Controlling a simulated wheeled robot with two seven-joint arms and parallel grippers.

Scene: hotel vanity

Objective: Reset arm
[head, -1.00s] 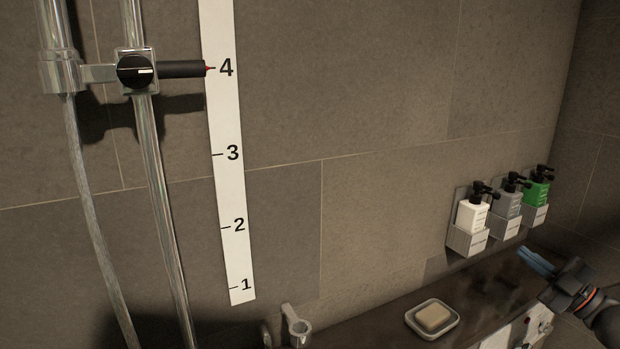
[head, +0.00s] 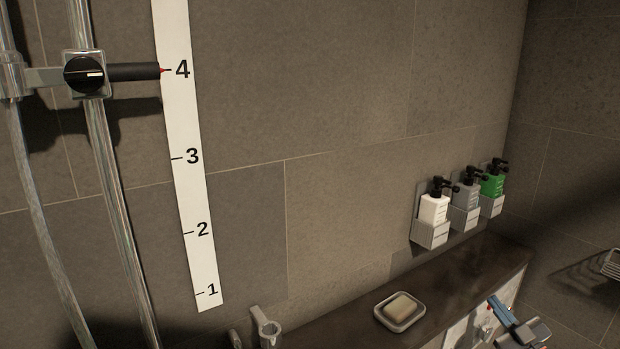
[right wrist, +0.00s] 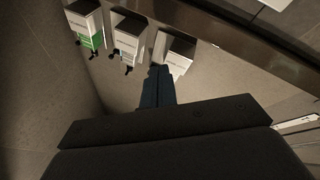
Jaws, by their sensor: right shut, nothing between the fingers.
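My right gripper (head: 494,301) shows at the lower right of the head view, in front of the vanity ledge, with its blue fingers together and empty. In the right wrist view the shut fingers (right wrist: 157,72) point toward the wall dispensers, and the dark gripper body fills the lower part. My left gripper is in no view. The shower slider (head: 86,74) sits on the chrome rail at the upper left, its red pointer at the 4 mark of the white scale strip (head: 189,190).
White (head: 434,208), grey (head: 467,193) and green (head: 493,183) pump bottles stand in wall holders above the dark ledge (head: 345,330). A soap dish (head: 388,319) with a soap bar (head: 402,306) sits on it. A wire rack (head: 612,264) is at the right edge.

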